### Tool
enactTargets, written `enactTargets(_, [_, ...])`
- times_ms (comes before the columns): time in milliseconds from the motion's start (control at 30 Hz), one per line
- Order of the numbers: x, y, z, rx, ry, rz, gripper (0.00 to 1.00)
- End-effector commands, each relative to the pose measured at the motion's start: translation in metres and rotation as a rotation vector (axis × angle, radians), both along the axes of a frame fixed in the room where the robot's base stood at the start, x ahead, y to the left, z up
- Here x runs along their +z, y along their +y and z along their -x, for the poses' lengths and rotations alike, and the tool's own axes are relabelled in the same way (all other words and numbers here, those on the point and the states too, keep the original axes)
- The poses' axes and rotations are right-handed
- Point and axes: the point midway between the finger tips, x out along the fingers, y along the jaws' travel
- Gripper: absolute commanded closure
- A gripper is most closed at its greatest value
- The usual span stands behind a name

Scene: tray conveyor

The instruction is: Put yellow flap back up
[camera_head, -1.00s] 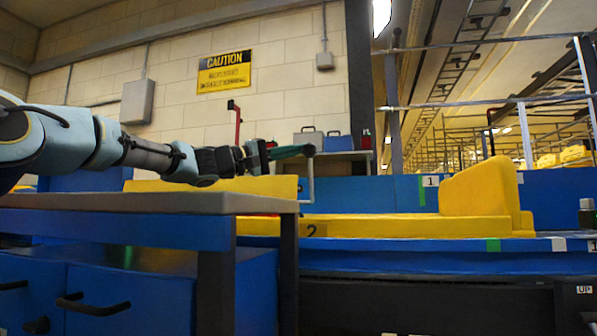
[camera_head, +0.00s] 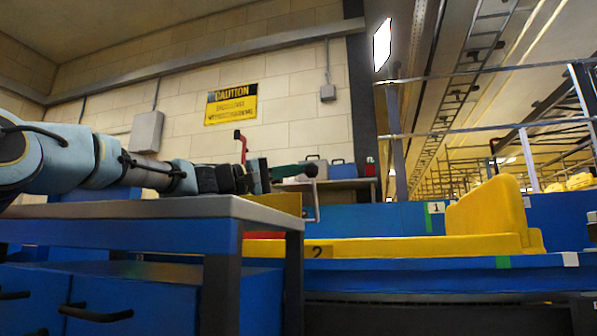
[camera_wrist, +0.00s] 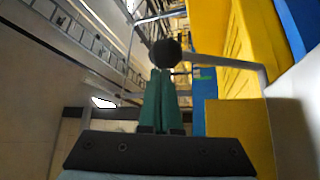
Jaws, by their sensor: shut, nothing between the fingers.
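My gripper (camera_head: 300,171) has green fingers, pressed together and empty, reaching right above the grey table's edge. The fingers also show in the wrist view (camera_wrist: 157,95), with a dark round knob (camera_wrist: 165,53) at their tips. Whether they touch it cannot be told. A bent grey bar (camera_wrist: 228,64) runs from beside the knob. A yellow panel (camera_head: 278,203) stands below my gripper, partly hidden by the table; a yellow panel also shows in the wrist view (camera_wrist: 238,130). A tall yellow end piece (camera_head: 490,215) stands upright at the right of the long yellow tray (camera_head: 400,247).
A grey-topped table (camera_head: 150,208) with blue drawers is at the left, under my arm. A blue conveyor side (camera_head: 430,275) runs along the front right. A shelf with cases (camera_head: 341,171) stands behind. The space above the yellow tray is clear.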

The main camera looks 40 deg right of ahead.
Motion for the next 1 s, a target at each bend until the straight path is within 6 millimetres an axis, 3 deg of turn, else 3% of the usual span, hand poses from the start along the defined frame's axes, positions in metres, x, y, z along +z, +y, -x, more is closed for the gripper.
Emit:
enactTargets(267, [-0.002, 0.009, -0.005, 0.003, 0.0, 0.0, 1.0])
enactTargets(700, [-0.017, 0.062, -0.024, 0.002, 0.0, -0.001, 1.0])
enactTargets(1000, [-0.019, 0.068, -0.025, 0.0, 0.0, 0.001, 1.0])
